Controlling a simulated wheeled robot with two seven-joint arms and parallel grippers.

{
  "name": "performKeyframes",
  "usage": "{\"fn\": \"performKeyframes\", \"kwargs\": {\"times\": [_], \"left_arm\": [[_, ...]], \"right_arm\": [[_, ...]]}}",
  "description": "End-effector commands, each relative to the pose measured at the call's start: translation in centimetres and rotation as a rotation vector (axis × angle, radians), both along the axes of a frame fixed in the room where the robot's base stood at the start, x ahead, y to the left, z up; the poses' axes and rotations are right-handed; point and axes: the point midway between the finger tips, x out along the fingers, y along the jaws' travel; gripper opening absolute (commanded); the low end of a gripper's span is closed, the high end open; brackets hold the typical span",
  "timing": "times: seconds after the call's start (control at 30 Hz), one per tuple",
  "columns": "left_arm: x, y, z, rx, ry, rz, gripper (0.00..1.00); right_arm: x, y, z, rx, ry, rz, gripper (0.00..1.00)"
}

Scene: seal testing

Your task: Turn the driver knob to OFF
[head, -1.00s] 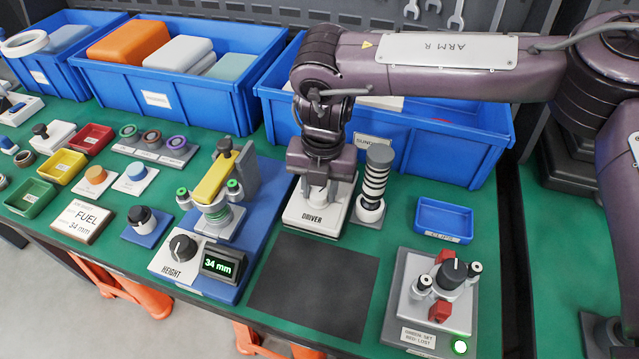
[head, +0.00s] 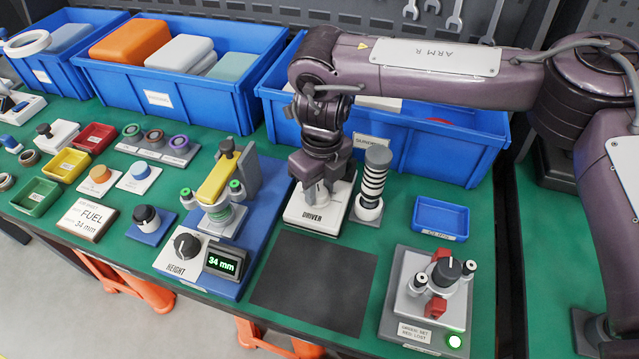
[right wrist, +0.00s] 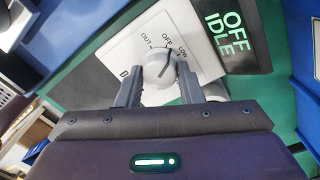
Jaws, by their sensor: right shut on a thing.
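The driver unit (head: 303,213) is a white box marked DRIVER at the middle of the bench. My right gripper (head: 318,190) points down over it and hides its knob in the head view. In the right wrist view, the pale round driver knob (right wrist: 157,72) sits between the fingers of my right gripper (right wrist: 160,82), which is shut on it. The labels OUT, OFF and LOW surround the knob. Its dark pointer line aims at or close to OFF. The driver display (right wrist: 230,35) reads OFF IDLE in green. My left gripper is not in view.
A striped post (head: 375,180) stands close right of the driver. The height unit (head: 185,247), showing 34 mm, is at its left. A large blue bin (head: 480,155) is behind. A dark mat (head: 315,280) lies clear in front; a red-clamped fixture (head: 433,290) stands front right.

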Motion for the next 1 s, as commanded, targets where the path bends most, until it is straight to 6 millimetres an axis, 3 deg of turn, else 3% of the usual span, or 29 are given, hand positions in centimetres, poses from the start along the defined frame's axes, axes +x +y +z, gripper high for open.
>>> {"fn": "performKeyframes", "kwargs": {"times": [0.4, 0.97, 1.0], "left_arm": [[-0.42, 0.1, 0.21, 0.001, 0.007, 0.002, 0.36], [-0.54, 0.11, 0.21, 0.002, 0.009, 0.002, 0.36], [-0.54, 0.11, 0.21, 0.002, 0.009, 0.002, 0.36]], "right_arm": [[0.07, 0.06, 0.13, 0.002, -0.001, 0.201, 0.11], [0.09, 0.05, 0.13, 0.002, -0.002, 0.232, 0.11], [0.1, 0.04, 0.13, 0.001, -0.002, 0.232, 0.35]]}}
